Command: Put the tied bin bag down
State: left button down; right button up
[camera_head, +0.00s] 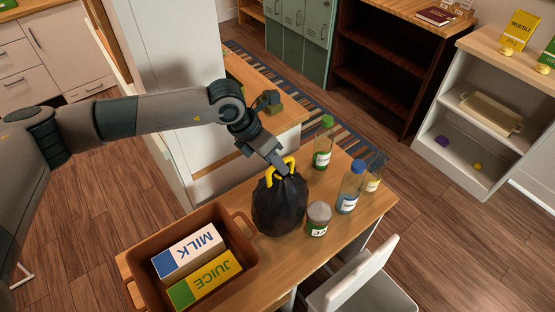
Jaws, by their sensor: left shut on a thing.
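The tied bin bag (280,208) is black with yellow tie handles, in the middle of the head view. It is upright over the wooden table (240,193); I cannot tell whether its underside touches the top. My left gripper (280,167) comes down from the upper left and is shut on the bag's top by the yellow handles. The fingertips are partly hidden by the handles and bag neck. My right gripper is not in view.
A brown crate (140,292) with milk and juice cartons stands left of the bag. A jar (318,219), a green-capped bottle (323,145) and a blue-capped bottle (350,188) stand close on its right. A white chair (362,283) is at the near edge.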

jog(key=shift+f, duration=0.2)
pick_arm(q)
jog(key=c, duration=1.8)
grip_release()
jog(key=shift+o, duration=0.2)
jog(key=shift+r, duration=0.1)
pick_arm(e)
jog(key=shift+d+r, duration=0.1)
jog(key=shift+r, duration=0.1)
